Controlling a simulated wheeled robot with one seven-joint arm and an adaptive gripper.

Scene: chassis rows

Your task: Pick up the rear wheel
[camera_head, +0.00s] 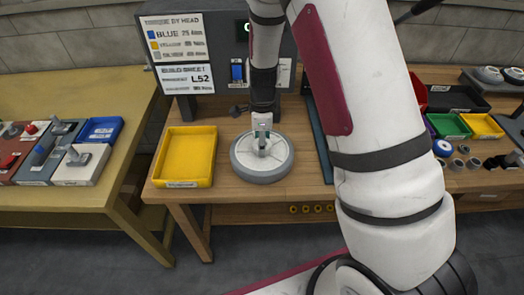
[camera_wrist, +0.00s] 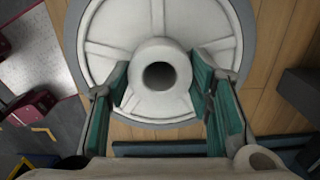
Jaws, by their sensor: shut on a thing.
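The wheel (camera_head: 262,171) is a light grey disc with a darker grey rim, lying flat on the wooden bench beside the yellow tray. In the wrist view the wheel (camera_wrist: 100,45) shows spokes and a raised round hub with a dark bore. My gripper (camera_head: 262,145) points down at its middle. In the wrist view the teal-padded fingers of my gripper (camera_wrist: 166,95) stand on either side of the hub and are shut on it. I cannot tell from these views whether the wheel is clear of the bench top.
A yellow tray (camera_head: 186,157) stands just left of the wheel. A sign board (camera_head: 181,50) stands behind. At right are a green tray (camera_head: 449,126), another yellow tray (camera_head: 483,126) and several small parts. A separate table (camera_head: 60,197) at left holds coloured blocks.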

